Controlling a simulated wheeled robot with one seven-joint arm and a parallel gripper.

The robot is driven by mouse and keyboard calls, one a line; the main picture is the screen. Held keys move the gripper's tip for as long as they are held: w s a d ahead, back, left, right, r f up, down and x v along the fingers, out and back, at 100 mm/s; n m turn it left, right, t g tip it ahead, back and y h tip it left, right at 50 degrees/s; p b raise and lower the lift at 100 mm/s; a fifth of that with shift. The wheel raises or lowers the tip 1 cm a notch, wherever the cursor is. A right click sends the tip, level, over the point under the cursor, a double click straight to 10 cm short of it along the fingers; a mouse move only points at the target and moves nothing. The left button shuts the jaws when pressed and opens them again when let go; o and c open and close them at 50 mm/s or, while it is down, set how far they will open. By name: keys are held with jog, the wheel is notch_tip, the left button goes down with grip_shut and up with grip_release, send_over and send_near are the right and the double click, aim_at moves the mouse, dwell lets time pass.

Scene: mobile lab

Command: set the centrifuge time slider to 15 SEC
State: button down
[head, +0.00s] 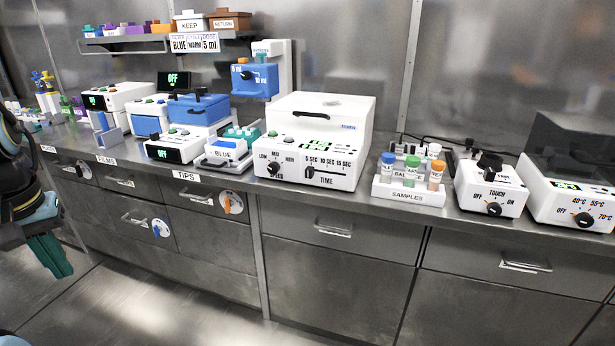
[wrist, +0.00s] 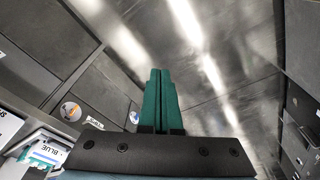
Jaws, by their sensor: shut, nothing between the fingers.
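The centrifuge (head: 318,130) is a white box with a closed lid and a dark lid handle, standing on the steel counter in the head view. Its front panel has a speed knob (head: 273,169) at the left and a TIME slider (head: 310,173) with marks 5 SEC, 10 SEC and 15 SEC. The dark slider handle appears at the left end of its slot, near 5 SEC. My gripper (head: 52,262) is at the far left of the head view, well away from the centrifuge. Its green fingers (wrist: 161,95) are together and empty in the wrist view, above the floor.
A samples rack (head: 408,192) with capped vials stands right of the centrifuge, then a TOUCH mixer (head: 490,190) and a heater (head: 570,195). A blue-labelled tip box (head: 228,153) stands to its left. Drawers with handles line the front; the floor (head: 190,300) is clear.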

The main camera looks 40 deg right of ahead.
dwell(0.3)
jog(key=c, duration=1.5)
grip_release()
jog(key=o, duration=0.6)
jog(key=w+d+f+t, duration=0.1)
jog(key=w+d, duration=0.2)
jog(key=w+d+f+m+t+h, duration=0.1)
jog(key=w+d, duration=0.2)
jog(key=w+d+f+m+t, duration=0.1)
jog(key=w+d, duration=0.2)
jog(key=d, duration=0.1)
jog(key=shift+w+f, duration=0.25)
jog(key=shift+o, duration=1.1)
jog(key=w+d+f+m+t+h, duration=0.1)
jog(key=w+d, duration=0.3)
jog(key=d, duration=0.5)
jog(key=shift+d+f+m+t+h+b, duration=0.2)
jog(key=shift+f+m+t+h+b, duration=0.15)
jog(key=shift+t+h, duration=0.45)
jog(key=m+t+h, duration=0.3)
jog(key=m+h, duration=0.4)
jog(key=h, duration=0.4)
send_near(308, 174)
jog(key=shift+n, duration=0.25)
jog(key=p+x, duration=0.2)
jog(key=x, duration=0.6)
jog(key=shift+r, duration=0.15)
jog(key=shift+w+d, duration=0.35)
jog(key=shift+d, duration=0.25)
